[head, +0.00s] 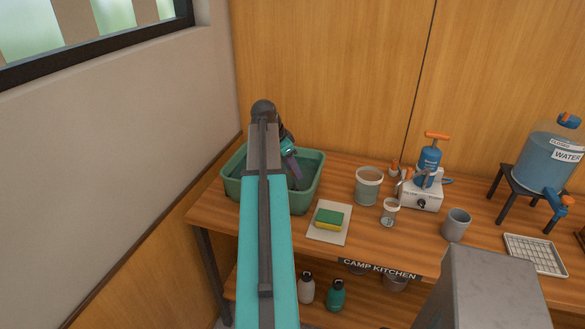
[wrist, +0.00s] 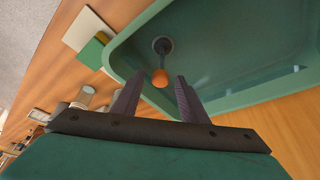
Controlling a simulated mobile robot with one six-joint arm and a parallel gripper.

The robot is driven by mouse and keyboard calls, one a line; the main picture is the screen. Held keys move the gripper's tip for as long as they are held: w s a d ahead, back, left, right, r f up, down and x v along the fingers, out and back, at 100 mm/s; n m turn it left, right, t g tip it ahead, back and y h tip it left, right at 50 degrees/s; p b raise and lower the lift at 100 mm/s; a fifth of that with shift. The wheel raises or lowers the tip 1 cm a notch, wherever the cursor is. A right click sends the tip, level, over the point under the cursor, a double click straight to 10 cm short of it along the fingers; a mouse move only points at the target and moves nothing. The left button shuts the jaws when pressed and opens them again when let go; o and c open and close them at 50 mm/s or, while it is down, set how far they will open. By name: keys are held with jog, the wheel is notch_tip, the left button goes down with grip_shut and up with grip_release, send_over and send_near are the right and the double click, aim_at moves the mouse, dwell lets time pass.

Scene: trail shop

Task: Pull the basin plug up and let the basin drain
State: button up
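The green basin (head: 309,192) stands at the left end of the wooden counter, partly hidden by my arm. In the wrist view the basin (wrist: 125,52) shows a dark round plug (wrist: 162,45) at its bottom. A thin dark stem or cord runs from the plug to an orange ball (wrist: 160,79). My gripper (wrist: 160,75) is open, with its two dark fingers on either side of the ball in the picture. Neither finger visibly touches it, and its depth between them is unclear. In the head view my gripper (head: 296,178) points down into the basin; the plug is hidden there.
A yellow-green sponge (head: 329,218) lies on a pale mat right of the basin. A wall rises at left.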

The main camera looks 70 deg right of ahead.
grip_shut()
jog(key=shift+d+r, duration=0.1)
jog(key=shift+r, duration=1.4)
grip_release()
jog(key=shift+r, duration=0.15)
jog(key=shift+b+v, duration=1.65)
jog(key=shift+v, duration=5.15)
